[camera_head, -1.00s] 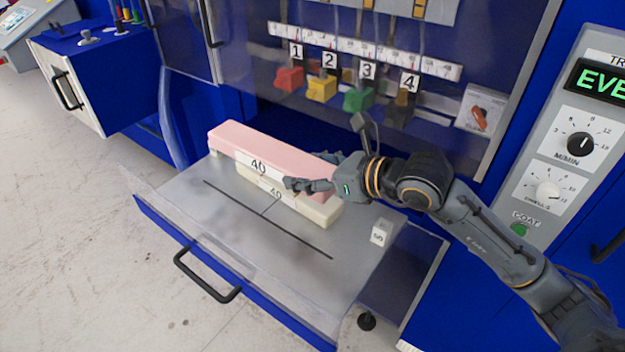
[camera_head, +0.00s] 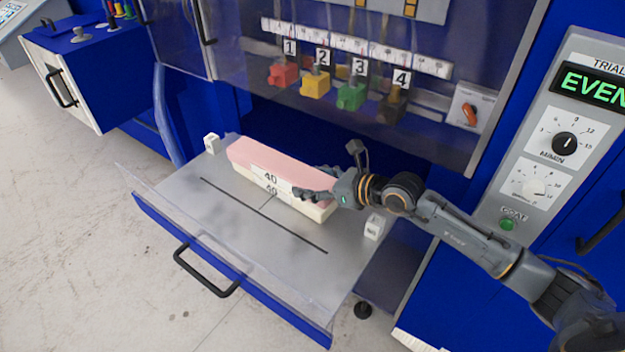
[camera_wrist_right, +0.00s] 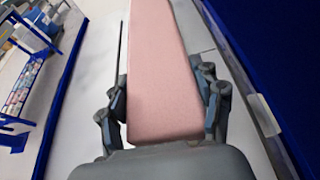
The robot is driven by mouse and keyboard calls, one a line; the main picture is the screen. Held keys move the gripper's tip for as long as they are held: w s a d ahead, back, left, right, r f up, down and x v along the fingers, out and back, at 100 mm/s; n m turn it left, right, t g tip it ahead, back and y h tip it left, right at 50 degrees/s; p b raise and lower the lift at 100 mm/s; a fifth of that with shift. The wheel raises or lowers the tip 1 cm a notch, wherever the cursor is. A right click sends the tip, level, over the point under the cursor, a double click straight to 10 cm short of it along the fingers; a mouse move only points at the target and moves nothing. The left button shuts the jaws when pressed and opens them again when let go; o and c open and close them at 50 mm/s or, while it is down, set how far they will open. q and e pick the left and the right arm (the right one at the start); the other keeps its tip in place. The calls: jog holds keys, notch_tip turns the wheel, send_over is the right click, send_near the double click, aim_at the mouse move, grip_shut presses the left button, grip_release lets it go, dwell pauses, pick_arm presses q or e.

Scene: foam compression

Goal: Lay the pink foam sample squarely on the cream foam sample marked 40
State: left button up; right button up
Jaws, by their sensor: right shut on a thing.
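The pink foam sample (camera_head: 265,160) is a long block lying along the top of the cream foam sample (camera_head: 313,211), the two running nearly parallel. Both front labels read 40, one above the other. The cream block's right end shows below and beyond my right gripper. My right gripper (camera_head: 312,193) is shut on the pink foam near its right end. In the right wrist view the pink foam (camera_wrist_right: 162,75) runs straight away between the two fingers (camera_wrist_right: 164,112). The cream foam is hidden there. My left gripper is out of view.
The blocks rest on a grey drawer plate (camera_head: 225,215) with a dark line along it. Small white markers stand at the left (camera_head: 212,142) and right (camera_head: 375,227). Hanging coloured clamps (camera_head: 350,96) numbered 1 to 4 are behind. The plate's front is clear.

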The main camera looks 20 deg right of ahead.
jog(key=shift+f, duration=0.1)
jog(key=o, duration=0.4)
jog(key=shift+f, duration=0.1)
jog(key=o, duration=0.5)
jog(key=shift+r, duration=0.25)
jog(key=shift+s+d, duration=0.25)
jog(key=shift+b+v, duration=1.35)
jog(key=shift+v, duration=4.35)
